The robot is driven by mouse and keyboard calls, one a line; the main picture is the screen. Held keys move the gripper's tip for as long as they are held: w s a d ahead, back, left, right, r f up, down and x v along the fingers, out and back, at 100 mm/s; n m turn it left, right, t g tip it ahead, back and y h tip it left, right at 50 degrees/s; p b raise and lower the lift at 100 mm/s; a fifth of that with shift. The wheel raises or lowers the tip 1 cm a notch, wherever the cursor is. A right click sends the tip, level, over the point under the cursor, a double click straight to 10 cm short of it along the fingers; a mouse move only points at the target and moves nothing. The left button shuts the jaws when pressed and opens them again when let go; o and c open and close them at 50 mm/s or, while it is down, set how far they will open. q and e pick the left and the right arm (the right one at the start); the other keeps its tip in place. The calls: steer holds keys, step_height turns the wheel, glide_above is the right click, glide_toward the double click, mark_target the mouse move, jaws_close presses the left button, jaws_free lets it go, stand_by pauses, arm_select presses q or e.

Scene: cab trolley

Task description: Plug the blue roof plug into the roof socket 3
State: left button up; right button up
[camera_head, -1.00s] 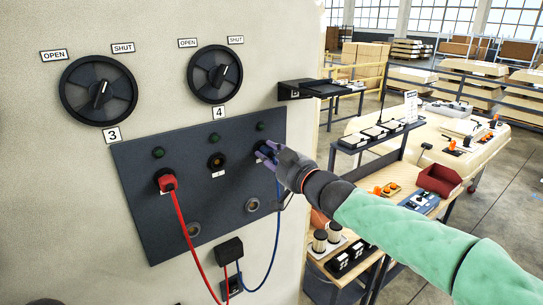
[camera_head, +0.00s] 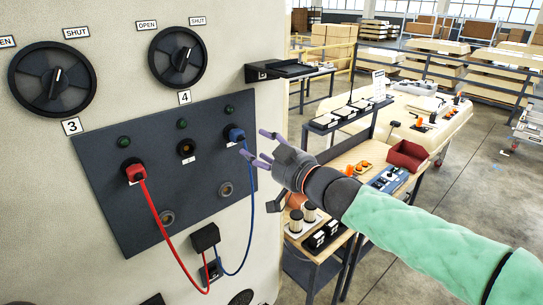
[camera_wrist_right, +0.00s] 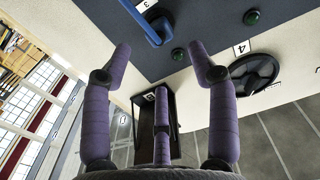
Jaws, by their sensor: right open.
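The blue roof plug (camera_head: 235,134) sits in the rightmost socket of the dark panel (camera_head: 110,215), with its blue cable (camera_head: 251,205) hanging down. In the right wrist view the blue plug (camera_wrist_right: 153,30) shows at the top, beside a small label (camera_wrist_right: 150,3) that reads 3. The socket itself is hidden behind the plug. My right gripper (camera_head: 262,146) is open and empty, just right of the plug and apart from it. Its spread purple fingers show in the wrist view (camera_wrist_right: 160,62). My left gripper is not in view.
A red plug (camera_head: 135,173) is in the left socket. The middle socket (camera_head: 186,147) is empty. A black box (camera_head: 205,237) below the panel meets the cables. Two dials (camera_head: 52,78) are above. A black shelf (camera_head: 282,71) juts out at right. A workbench (camera_head: 355,150) stands behind my arm.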

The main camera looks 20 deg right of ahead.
steer(key=v, duration=0.4)
steer(key=shift+o, duration=0.3)
steer(key=shift+w, duration=0.1)
steer(key=o, duration=0.8)
steer(key=p+v, duration=0.5)
steer(key=v, duration=0.4)
